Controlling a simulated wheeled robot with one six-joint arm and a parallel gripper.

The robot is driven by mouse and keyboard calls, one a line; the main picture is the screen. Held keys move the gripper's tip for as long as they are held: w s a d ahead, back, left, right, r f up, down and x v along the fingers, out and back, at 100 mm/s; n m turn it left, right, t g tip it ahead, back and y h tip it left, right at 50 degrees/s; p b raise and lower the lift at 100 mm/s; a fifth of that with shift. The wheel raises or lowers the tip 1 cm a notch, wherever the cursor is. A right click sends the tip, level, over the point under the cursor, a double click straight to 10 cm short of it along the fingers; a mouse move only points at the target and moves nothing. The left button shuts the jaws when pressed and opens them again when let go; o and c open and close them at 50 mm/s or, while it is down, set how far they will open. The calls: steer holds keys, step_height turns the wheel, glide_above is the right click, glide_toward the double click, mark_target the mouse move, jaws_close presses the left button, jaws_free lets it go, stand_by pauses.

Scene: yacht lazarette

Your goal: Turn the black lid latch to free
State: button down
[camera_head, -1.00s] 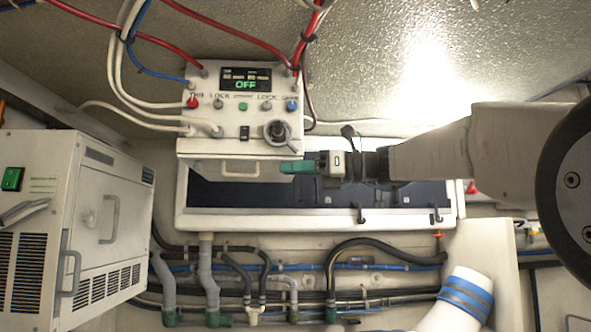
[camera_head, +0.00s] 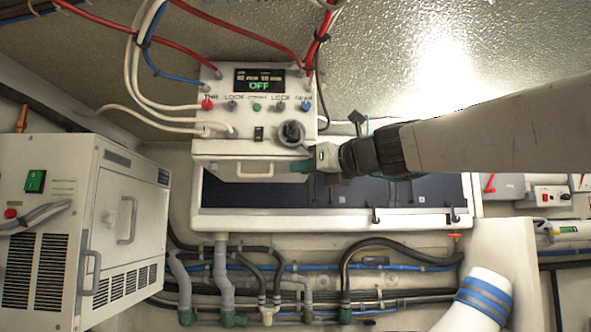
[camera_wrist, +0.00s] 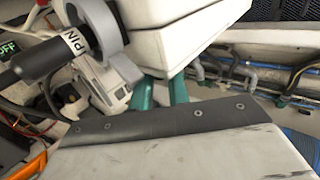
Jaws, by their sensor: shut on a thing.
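My gripper (camera_head: 303,165) has its teal fingertips at the lower right corner of the white control box (camera_head: 222,147), just right of the front handle (camera_head: 255,170). In the wrist view the two teal fingers (camera_wrist: 163,92) stand a small gap apart, tips beside the box's white edge (camera_wrist: 185,50). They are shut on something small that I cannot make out. A grey ring with a black grip (camera_head: 291,132) sits on the box face above the fingers.
The box display (camera_head: 259,80) reads OFF. Red, white and blue cables run over the box. A white-framed dark panel (camera_head: 420,221) with black hooks lies below, above pipes and hoses. A white cabinet (camera_head: 115,215) stands at the left.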

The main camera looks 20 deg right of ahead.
steer(key=shift+s+a+m+t+h, duration=0.1)
steer(key=shift+a+m+t+h, duration=0.1)
steer(key=shift+m+h, duration=0.35)
steer(key=shift+a+m+t+h, duration=0.1)
steer(key=shift+m+t+h, duration=0.2)
steer(key=shift+h, duration=0.45)
steer(key=shift+m+h, duration=0.35)
steer(key=shift+h, duration=0.15)
steer(key=shift+d, duration=0.1)
steer(key=c, duration=1.3)
jaws_free()
steer(key=shift+c, duration=0.2)
steer(key=s+d, duration=0.1)
steer(key=s, duration=0.6)
steer(key=shift+s+d, duration=0.25)
steer(key=shift+s, duration=0.05)
